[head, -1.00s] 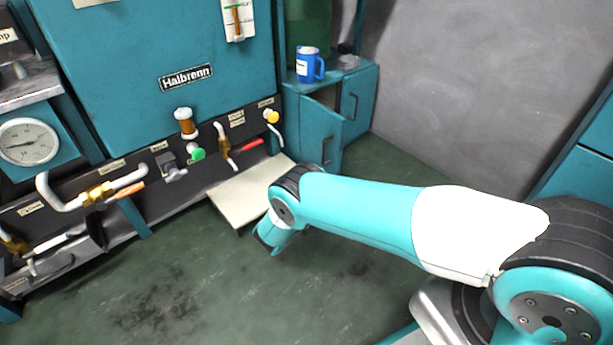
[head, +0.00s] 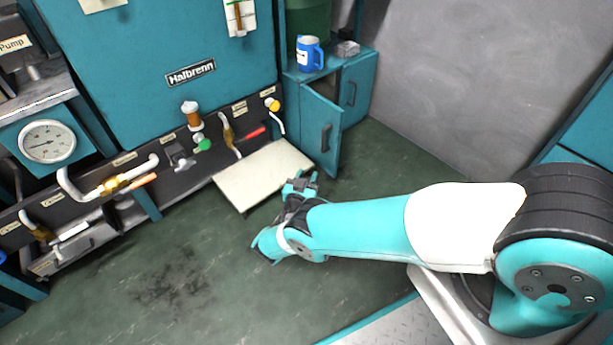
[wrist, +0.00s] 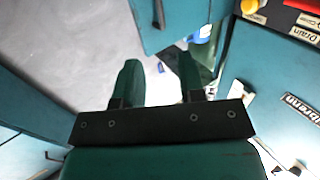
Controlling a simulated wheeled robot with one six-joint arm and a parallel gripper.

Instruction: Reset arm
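My gripper (head: 300,184) shows in the head view at the end of my teal and white arm, above the green floor and beside the near right edge of the pale panel. In the wrist view my gripper (wrist: 160,78) has its two dark green fingers apart, with a clear gap between them. I see nothing held between the fingers.
A teal machine (head: 150,60) with pipes, valves and a gauge (head: 47,141) stands at left. A pale flat panel (head: 262,178) juts out at its foot. A cabinet door (head: 321,128) hangs open, below a blue mug (head: 309,54). The floor (head: 180,290) at front left is clear.

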